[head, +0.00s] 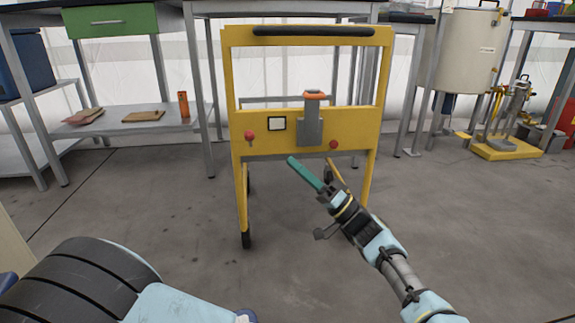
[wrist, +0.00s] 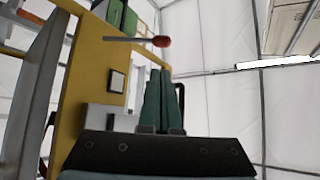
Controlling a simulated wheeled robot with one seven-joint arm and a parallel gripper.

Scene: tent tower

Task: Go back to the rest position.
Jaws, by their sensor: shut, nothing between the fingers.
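My gripper (head: 291,160) has green fingers and shows in front of the lower part of a yellow cart (head: 309,38) in the head view. The fingers are together with nothing between them, as the wrist view shows (wrist: 163,72). My arm reaches in from the lower right. The yellow panel also shows in the wrist view (wrist: 88,70), to the left of and behind the fingers. The panel carries a grey holder with an orange-topped grey piece (head: 313,110) in it, a red knob on the left (head: 249,136) and another on the right (head: 333,144).
A bench with a green drawer (head: 110,21) and a lower shelf (head: 150,126) stands at the back left. A large beige drum (head: 465,48) and a yellow-based device (head: 505,148) stand at the right. The grey floor (head: 480,230) is clear at the right front.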

